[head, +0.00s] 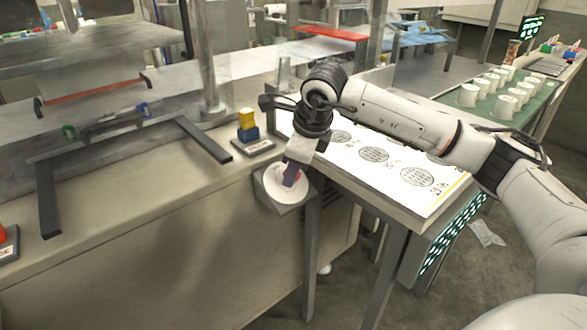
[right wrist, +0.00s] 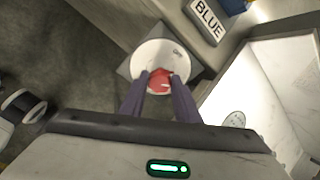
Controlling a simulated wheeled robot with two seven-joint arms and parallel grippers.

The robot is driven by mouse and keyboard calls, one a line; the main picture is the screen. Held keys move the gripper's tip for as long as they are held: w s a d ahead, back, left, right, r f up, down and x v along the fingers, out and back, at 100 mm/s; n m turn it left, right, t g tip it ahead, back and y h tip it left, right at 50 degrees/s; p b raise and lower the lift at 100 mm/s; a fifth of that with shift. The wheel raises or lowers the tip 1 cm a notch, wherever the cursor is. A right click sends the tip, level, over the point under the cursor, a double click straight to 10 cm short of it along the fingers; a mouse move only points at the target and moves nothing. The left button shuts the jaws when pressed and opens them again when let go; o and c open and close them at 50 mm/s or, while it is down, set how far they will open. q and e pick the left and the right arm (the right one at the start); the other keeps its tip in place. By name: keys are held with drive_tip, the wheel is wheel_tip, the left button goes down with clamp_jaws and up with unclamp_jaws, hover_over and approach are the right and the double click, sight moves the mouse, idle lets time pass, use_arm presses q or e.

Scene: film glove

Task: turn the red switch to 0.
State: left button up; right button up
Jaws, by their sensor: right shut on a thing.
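The red switch (right wrist: 161,80) sits in the middle of a round white dial (right wrist: 172,55) on a grey box (right wrist: 124,70), in the right wrist view. In the head view the dial (head: 273,190) is on the front of the bench, and a little of the switch shows between the fingers. My right gripper (head: 289,181) reaches down to the dial and is shut on the switch, one finger on each side. Small dark marks show on the dial, too small to read. My left gripper is not in view.
A lit table (head: 440,196) with round printed patterns stands right of the dial, close under my right arm. A block stack (head: 248,127) with a BLUE sign (right wrist: 207,20) is on the bench above the dial. White cups (head: 468,95) stand at the far right.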

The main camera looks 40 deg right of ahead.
drive_tip(key=n+b, duration=0.1)
drive_tip(key=n, duration=0.4)
drive_tip(key=shift+s+n+t, duration=0.1)
drive_tip(key=shift+n+t, duration=0.2)
drive_tip(key=shift+t, duration=0.1)
drive_tip(key=n+b, duration=0.1)
drive_tip(key=n, duration=0.3)
drive_tip(key=shift+a+n+t, duration=0.1)
drive_tip(key=shift+n+t, duration=0.2)
drive_tip(key=shift+n, duration=0.1)
drive_tip(key=o, duration=1)
drive_tip(key=shift+o, duration=0.2)
drive_tip(key=v, duration=1)
drive_tip(key=shift+a+p, duration=0.2)
drive_tip(key=shift+p, duration=0.2)
drive_tip(key=shift+s, duration=0.15)
